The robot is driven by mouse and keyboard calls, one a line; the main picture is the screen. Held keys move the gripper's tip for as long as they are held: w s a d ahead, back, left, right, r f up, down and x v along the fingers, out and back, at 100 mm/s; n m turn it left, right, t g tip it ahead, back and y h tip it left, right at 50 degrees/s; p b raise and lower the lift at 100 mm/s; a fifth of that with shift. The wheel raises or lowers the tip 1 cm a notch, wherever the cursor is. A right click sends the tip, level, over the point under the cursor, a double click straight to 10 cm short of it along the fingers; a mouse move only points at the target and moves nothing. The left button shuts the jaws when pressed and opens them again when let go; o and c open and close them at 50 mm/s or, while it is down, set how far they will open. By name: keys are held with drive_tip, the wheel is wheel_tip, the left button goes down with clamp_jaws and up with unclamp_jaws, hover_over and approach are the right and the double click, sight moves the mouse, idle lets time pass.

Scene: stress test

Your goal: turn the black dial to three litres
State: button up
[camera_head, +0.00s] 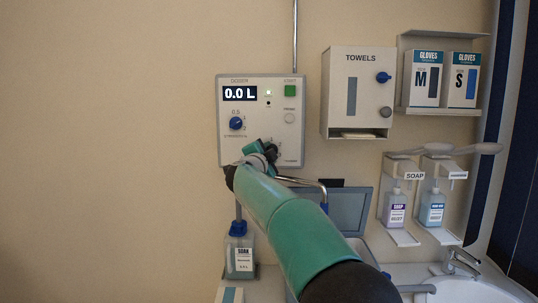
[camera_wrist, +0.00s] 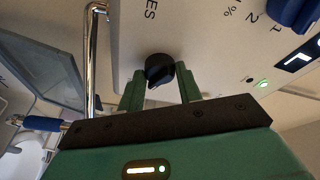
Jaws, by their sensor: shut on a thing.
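The black dial (camera_wrist: 159,68) sits on the pale doser panel, between the two fingertips of my gripper (camera_wrist: 160,85) in the wrist view. The gripper is shut on it. In the head view my gripper (camera_head: 268,150) reaches the lower right of the doser panel (camera_head: 262,88) and covers the dial and most of its scale. Which mark the dial points to cannot be read.
A blue knob (camera_head: 236,123) is left of my gripper on the same panel; a green start button (camera_head: 290,91) is above. A metal spout (camera_wrist: 92,60) runs close beside my gripper. A soak bottle (camera_head: 239,258) stands below. A towel dispenser (camera_head: 342,65) hangs to the right.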

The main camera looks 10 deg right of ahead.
drive_tip(key=shift+r+m, duration=0.1)
drive_tip(key=shift+m, duration=0.2)
drive_tip(key=o, duration=1)
drive_tip(key=v, duration=1.3)
drive_tip(key=shift+s+a, duration=0.25)
drive_tip(key=shift+s, duration=0.1)
